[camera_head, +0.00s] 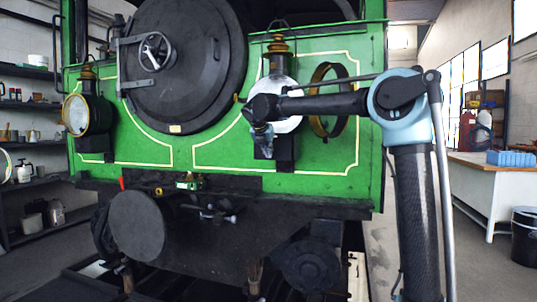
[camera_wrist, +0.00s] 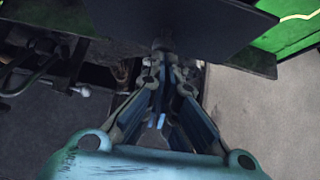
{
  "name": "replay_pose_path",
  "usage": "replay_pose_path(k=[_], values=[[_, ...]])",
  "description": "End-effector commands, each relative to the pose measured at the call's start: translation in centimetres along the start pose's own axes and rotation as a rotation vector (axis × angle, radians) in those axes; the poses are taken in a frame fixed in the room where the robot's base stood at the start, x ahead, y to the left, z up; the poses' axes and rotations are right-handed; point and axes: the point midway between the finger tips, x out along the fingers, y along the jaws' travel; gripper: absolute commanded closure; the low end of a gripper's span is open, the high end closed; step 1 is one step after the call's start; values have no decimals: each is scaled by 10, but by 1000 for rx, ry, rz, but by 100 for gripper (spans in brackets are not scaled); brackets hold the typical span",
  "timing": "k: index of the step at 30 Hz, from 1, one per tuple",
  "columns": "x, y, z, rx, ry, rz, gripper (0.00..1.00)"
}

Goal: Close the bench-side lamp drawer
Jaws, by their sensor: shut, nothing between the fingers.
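The bench-side lamp (camera_head: 280,66) is on the right of the green engine front, with a brass top and a pale round body. A brass ring (camera_head: 326,125) stands beside it on its right. A dark block (camera_head: 285,153) sits under the lamp. I cannot make out the drawer for sure or how far it is out, because my arm covers that part. My gripper (camera_head: 262,148) hangs in front of the lamp's lower part, pointing down. In the wrist view my gripper (camera_wrist: 168,62) is shut and empty, its tips near a dark flat plate (camera_wrist: 185,22).
A second lamp (camera_head: 88,113) is on the left of the engine front. The round black smokebox door (camera_head: 187,75) lies between the lamps. A round buffer (camera_head: 137,224) juts out below. A white workbench (camera_head: 497,180) with a blue crate (camera_head: 510,158) stands at right.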

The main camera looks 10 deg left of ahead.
Motion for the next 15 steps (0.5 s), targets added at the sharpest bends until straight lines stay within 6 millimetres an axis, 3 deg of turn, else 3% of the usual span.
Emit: replay_pose_path(k=[6,15], values=[[24,-2,22,2,0,-1,100],[35,-2,33,-1,-1,0,100]])
